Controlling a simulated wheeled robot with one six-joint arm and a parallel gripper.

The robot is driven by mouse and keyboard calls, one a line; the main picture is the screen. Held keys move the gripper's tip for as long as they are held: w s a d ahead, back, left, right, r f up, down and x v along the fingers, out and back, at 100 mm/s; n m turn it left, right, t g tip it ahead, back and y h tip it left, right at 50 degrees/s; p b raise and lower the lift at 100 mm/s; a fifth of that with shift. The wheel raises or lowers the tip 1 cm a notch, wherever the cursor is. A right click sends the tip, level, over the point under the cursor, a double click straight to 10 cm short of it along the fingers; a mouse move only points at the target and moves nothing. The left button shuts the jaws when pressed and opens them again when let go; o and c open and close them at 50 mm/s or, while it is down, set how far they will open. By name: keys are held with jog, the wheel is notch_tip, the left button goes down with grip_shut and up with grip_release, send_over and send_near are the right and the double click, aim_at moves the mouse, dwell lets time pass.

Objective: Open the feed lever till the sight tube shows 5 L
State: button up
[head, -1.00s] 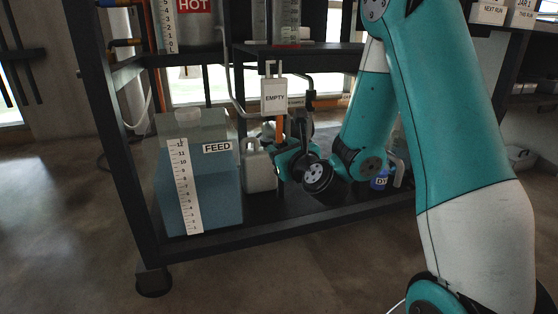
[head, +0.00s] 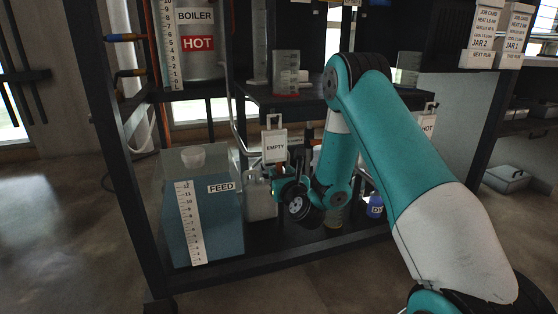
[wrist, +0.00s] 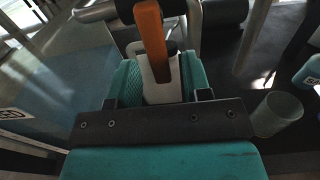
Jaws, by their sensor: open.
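The FEED tank (head: 217,222), clear with blue liquid and a white scale strip (head: 190,222), stands on the lower shelf. Its side shows at the left of the wrist view (wrist: 40,85). An orange lever handle (wrist: 151,40) stands up at the jaws in the wrist view; no label on it is readable. My gripper (wrist: 161,80) is open, its teal fingers on either side of the handle's lower end; contact cannot be told. In the head view my gripper (head: 283,187) is beside the tank, under the EMPTY tag. A numbered sight scale (head: 168,45) stands beside the boiler; its level is not readable.
The boiler (head: 200,50) marked HOT stands on the upper shelf. An EMPTY tag (head: 275,147) hangs just above my gripper. A clear cup (wrist: 277,113) is right of my gripper. Dark frame posts enclose the shelves.

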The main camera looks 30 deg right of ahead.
jog(key=shift+w+d+r+p, duration=0.2)
jog(key=shift+w+p, duration=0.4)
jog(key=shift+p, duration=0.45)
jog(key=shift+w+f+p, duration=0.2)
jog(key=shift+w+p, duration=0.1)
jog(key=shift+p, duration=0.1)
jog(key=shift+c, duration=0.4)
grip_shut()
